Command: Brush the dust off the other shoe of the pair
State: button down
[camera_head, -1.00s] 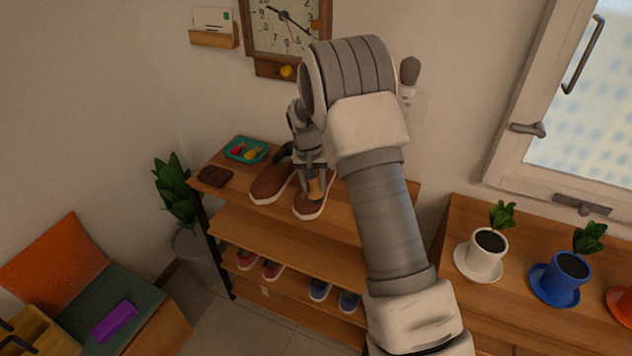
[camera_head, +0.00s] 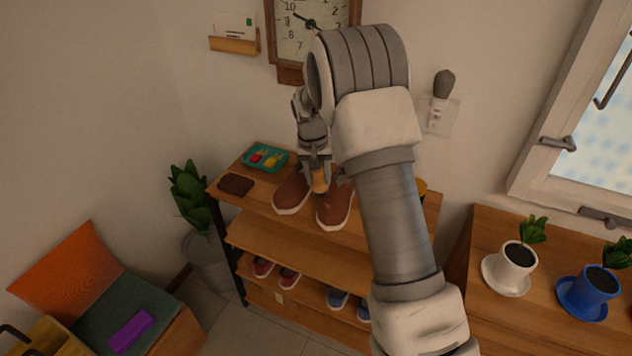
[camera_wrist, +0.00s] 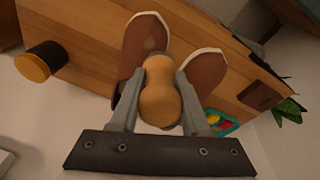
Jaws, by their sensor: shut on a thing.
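Two brown shoes with white soles stand side by side on the top shelf: the left shoe (camera_head: 291,192) and the right shoe (camera_head: 335,208). My gripper (camera_head: 318,171) is shut on a tan, bulb-shaped brush handle (camera_wrist: 160,95). In the head view the brush (camera_head: 320,183) is over the gap between the shoes. Its bristles are hidden, and I cannot tell whether it touches a shoe.
A teal tray (camera_head: 265,158) with colourful items and a dark brown flat item (camera_head: 236,185) lie left of the shoes. A black cylinder with a yellow end (camera_wrist: 40,62) stands on the shelf's other side. More shoes (camera_head: 289,278) sit below. My arm hides the shelf's right part.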

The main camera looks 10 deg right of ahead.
jog(key=shift+r+p, duration=1.05)
jog(key=shift+r, duration=1.15)
